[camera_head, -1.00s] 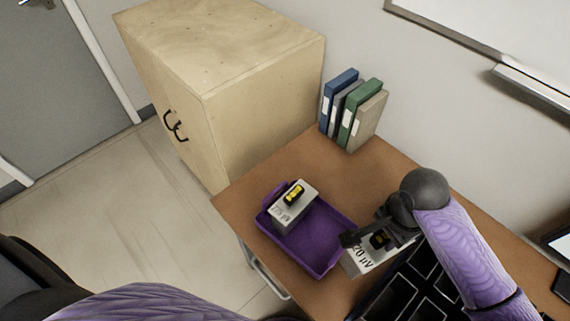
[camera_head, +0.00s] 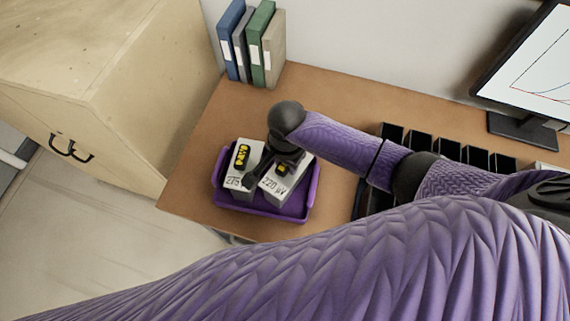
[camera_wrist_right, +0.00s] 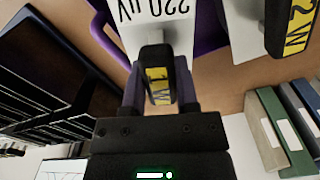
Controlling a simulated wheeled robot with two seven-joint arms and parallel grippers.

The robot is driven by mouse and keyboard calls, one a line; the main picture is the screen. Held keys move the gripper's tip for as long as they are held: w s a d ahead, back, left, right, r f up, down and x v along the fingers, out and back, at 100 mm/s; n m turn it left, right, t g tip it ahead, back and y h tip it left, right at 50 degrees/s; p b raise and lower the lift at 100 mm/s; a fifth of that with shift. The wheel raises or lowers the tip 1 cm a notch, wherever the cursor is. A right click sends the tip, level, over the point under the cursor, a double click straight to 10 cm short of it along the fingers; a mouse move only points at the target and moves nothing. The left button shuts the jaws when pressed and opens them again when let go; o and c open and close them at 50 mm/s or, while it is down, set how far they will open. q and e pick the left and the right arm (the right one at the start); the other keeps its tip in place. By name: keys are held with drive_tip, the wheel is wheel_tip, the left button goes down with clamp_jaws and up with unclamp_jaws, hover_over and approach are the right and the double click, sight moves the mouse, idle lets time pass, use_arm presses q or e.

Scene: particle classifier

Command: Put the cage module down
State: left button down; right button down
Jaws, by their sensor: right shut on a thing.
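My right gripper (camera_head: 270,165) is shut on the dark handle of a white module marked 220 µV (camera_head: 277,189). The module is over the right half of a purple tray (camera_head: 312,192); I cannot tell if it touches the tray floor. A second white module, with a yellow label and marked 275 (camera_head: 236,168), stands in the tray's left half, close beside it. In the right wrist view, the held module (camera_wrist_right: 165,14) and the gripper (camera_wrist_right: 159,92) show, with the second module (camera_wrist_right: 268,45) to the right. My left gripper is not in view.
Several binders (camera_head: 250,45) stand at the back of the brown table (camera_head: 345,95). A black compartmented rack (camera_head: 447,148) is right of the tray, and a monitor (camera_head: 530,75) is farther right. A wooden cabinet (camera_head: 130,120) stands at the left. The table behind the tray is clear.

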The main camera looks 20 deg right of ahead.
drive_tip(key=shift+f, duration=0.25)
drive_tip(key=shift+f, duration=0.25)
drive_tip(key=shift+c, duration=1.8)
unclamp_jaws()
drive_tip(key=shift+f, duration=0.1)
wheel_tip(320, 180, up, 13)
drive_tip(key=p, duration=0.5)
drive_tip(key=shift+f, duration=0.15)
